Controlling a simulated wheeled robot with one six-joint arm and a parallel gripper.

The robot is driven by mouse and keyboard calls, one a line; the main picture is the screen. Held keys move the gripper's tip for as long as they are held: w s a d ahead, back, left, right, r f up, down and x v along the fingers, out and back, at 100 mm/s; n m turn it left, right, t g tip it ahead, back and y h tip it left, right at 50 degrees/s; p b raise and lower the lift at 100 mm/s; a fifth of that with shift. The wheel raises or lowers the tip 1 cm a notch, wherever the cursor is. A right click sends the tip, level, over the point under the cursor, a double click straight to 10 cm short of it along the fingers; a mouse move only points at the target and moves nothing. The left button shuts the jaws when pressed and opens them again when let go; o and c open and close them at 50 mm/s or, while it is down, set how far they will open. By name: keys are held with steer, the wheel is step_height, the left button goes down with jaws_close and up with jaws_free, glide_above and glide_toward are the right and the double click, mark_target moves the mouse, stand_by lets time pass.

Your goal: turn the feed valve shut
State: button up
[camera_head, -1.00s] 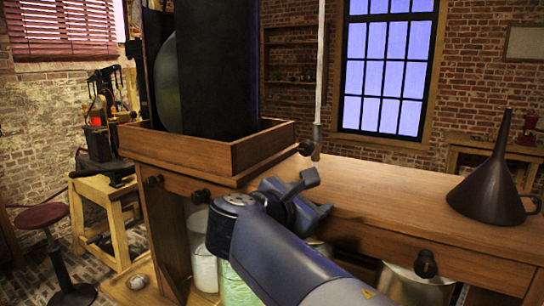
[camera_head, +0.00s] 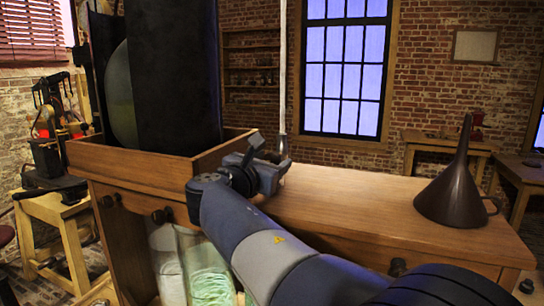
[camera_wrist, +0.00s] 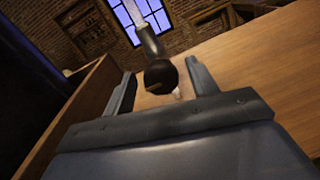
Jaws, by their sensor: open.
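The feed valve appears to be the dark fitting on the pale upright tube (camera_head: 283,60) just right of the wooden tray. In the wrist view its round dark knob (camera_wrist: 161,76) shows between my two fingers, with the pale tube rising behind it. A small light tip shows just below the knob. My gripper (camera_head: 268,158) is at the tray's right end, in front of the knob and hiding it in the head view. In the wrist view my gripper (camera_wrist: 160,70) is open, one finger on each side of the knob; I cannot tell whether either touches it.
The wooden tray (camera_head: 130,168) holds tall dark panels and a glass globe (camera_head: 119,95). A dark funnel (camera_head: 455,195) stands on the wooden bench top (camera_head: 350,200) at right. Glass jars (camera_head: 200,265) stand below. The bench between funnel and gripper is clear.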

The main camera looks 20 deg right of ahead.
steer(key=shift+w+d, duration=0.4)
steer(key=shift+d, duration=0.05)
steer(key=shift+c, duration=0.5)
steer(key=c, duration=0.9)
steer(key=shift+o, duration=0.2)
